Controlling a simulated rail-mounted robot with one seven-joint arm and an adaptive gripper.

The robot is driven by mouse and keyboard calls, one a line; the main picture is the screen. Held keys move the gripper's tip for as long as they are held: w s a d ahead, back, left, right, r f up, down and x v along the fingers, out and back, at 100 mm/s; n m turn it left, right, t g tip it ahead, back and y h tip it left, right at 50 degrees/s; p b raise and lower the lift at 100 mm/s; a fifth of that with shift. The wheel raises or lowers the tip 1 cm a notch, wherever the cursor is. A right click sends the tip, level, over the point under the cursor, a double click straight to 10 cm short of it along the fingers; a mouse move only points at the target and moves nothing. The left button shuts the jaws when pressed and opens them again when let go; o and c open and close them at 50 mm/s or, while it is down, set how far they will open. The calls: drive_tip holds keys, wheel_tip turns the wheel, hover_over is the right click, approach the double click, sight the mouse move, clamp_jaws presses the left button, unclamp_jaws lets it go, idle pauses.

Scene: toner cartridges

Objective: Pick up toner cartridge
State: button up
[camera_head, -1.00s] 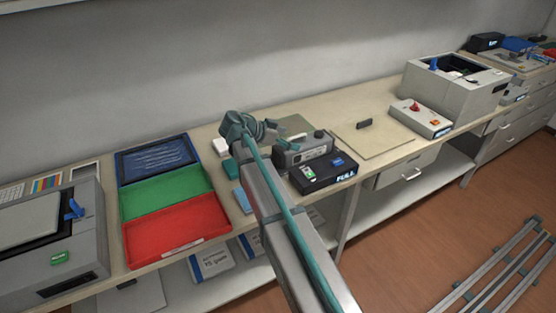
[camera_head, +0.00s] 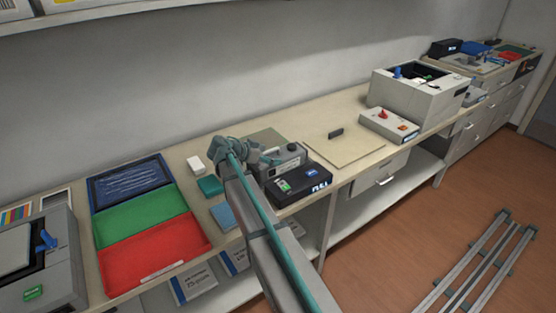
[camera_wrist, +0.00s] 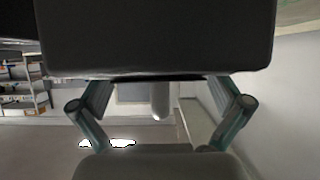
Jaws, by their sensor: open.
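A flat black box (camera_head: 300,186) with a blue patch, a green-and-white label and white lettering lies at the bench's front edge in the head view. It looks like the toner cartridge. My arm's wrist end is just left of it, by a grey device with a black knob (camera_head: 282,160); my fingers are not clear there. In the wrist view my gripper (camera_wrist: 160,83) is open, its finger linkages spread left and right. A large dark box shape (camera_wrist: 155,38) fills the top and hides the fingertips. I cannot tell whether it is the cartridge or touches the fingers.
Left on the bench are blue, green (camera_head: 148,212) and red trays (camera_head: 150,252) and a grey printer (camera_head: 40,265). Small white and teal blocks lie by my arm. To the right are a beige board (camera_head: 345,148), a red-knobbed box (camera_head: 388,126) and another printer (camera_head: 410,92).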

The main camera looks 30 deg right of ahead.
drive_tip(key=shift+x, duration=1.1)
drive_tip(key=shift+r, duration=0.1)
drive_tip(key=shift+c, duration=0.3)
drive_tip(key=c, duration=1.3)
drive_tip(key=shift+c, duration=1)
drive_tip(key=shift+r, duration=0.1)
